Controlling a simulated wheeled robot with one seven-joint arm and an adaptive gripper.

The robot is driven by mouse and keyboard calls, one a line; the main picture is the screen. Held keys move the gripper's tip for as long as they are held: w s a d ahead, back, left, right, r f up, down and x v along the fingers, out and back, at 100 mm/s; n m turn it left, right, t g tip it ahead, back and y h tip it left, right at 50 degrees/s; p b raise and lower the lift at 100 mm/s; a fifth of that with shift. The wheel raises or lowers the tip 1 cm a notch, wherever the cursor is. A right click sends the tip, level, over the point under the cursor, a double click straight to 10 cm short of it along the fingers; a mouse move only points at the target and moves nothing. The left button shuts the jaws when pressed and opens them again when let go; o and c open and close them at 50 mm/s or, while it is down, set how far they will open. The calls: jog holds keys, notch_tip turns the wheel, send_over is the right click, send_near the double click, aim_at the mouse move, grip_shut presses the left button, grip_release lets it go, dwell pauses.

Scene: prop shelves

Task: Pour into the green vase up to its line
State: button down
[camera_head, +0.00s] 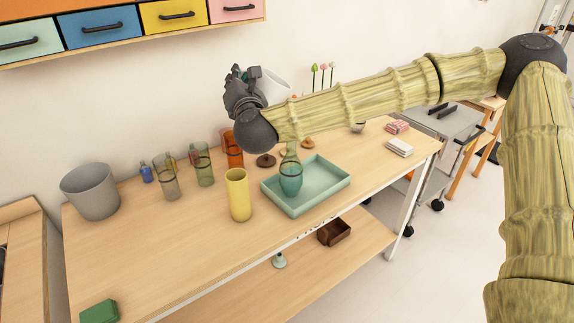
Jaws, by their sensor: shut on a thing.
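The green vase (291,181) stands upright in a shallow teal tray (331,193) on the wooden table. Its see-through neck is paler than its teal lower body, and a darker band shows round it near the top of that body. Whether the teal is liquid is hard to tell. My gripper (250,76) is up and to the left of the vase, well above the table. It is shut on a white container (274,87), which looks tilted. The container's mouth and contents cannot be made out, and my arm covers part of it. No stream shows between container and vase.
A yellow cylinder (238,196) stands just left of the tray. Several tinted glasses, including an orange one (232,149), stand further left, beside a grey bin (91,192). White stacked items (399,147) lie at the right. The front left tabletop is mostly clear. Coloured drawers (174,14) hang above.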

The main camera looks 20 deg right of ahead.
jog(key=shift+d+r+m+b, duration=0.3)
jog(key=shift+m+b, duration=0.6)
jog(key=shift+b, duration=2.05)
dwell(5.1)
